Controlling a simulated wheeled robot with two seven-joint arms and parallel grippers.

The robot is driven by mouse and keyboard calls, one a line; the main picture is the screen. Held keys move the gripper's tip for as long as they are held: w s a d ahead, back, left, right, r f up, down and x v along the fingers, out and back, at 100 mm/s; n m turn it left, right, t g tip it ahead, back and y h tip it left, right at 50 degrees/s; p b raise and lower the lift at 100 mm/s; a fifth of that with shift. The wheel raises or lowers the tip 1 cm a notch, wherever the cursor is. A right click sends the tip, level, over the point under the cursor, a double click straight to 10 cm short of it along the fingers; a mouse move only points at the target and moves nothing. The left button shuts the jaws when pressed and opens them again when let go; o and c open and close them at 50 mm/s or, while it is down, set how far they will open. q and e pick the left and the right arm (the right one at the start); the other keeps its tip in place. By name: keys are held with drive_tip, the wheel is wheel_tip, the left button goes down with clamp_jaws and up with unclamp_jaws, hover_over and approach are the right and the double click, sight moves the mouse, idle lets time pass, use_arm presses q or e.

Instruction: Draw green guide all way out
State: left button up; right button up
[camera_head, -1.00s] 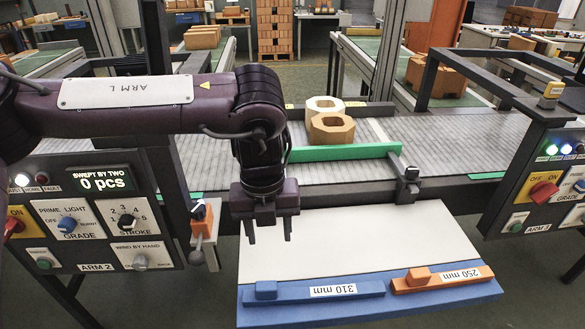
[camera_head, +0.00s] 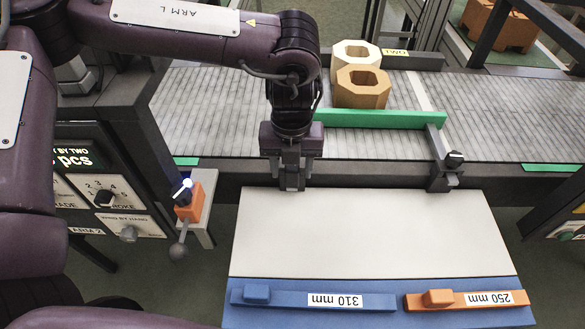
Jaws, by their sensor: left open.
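The green guide (camera_head: 385,119) is a long bar lying across the grey slatted conveyor, in front of two octagonal hollow bricks. Its right end joins a pale arm that runs down to a dark clamp (camera_head: 446,172) on the conveyor's front rail. My left gripper (camera_head: 291,186) points down at the conveyor's front edge, left of and nearer than the guide's left end. It is open and holds nothing, with its fingers seen nearly edge-on. The wrist hides the guide's far left end. The tan brick (camera_head: 362,88) stands close behind the guide, with the cream brick (camera_head: 353,55) behind it. My right gripper is out of view.
A white and blue board (camera_head: 370,232) lies in front of the conveyor, holding a blue 310 mm bar (camera_head: 325,301) and an orange 250 mm bar (camera_head: 470,299). An orange lever box (camera_head: 188,203) and a control panel (camera_head: 100,190) stand at left.

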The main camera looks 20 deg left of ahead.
use_arm(q)
drive_tip(key=shift+w+f, duration=0.1)
drive_tip(key=shift+f, duration=1.05)
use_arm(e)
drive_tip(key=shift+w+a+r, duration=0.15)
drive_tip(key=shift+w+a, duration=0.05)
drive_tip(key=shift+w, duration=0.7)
use_arm(q)
drive_tip(key=shift+c, duration=0.3)
clamp_jaws()
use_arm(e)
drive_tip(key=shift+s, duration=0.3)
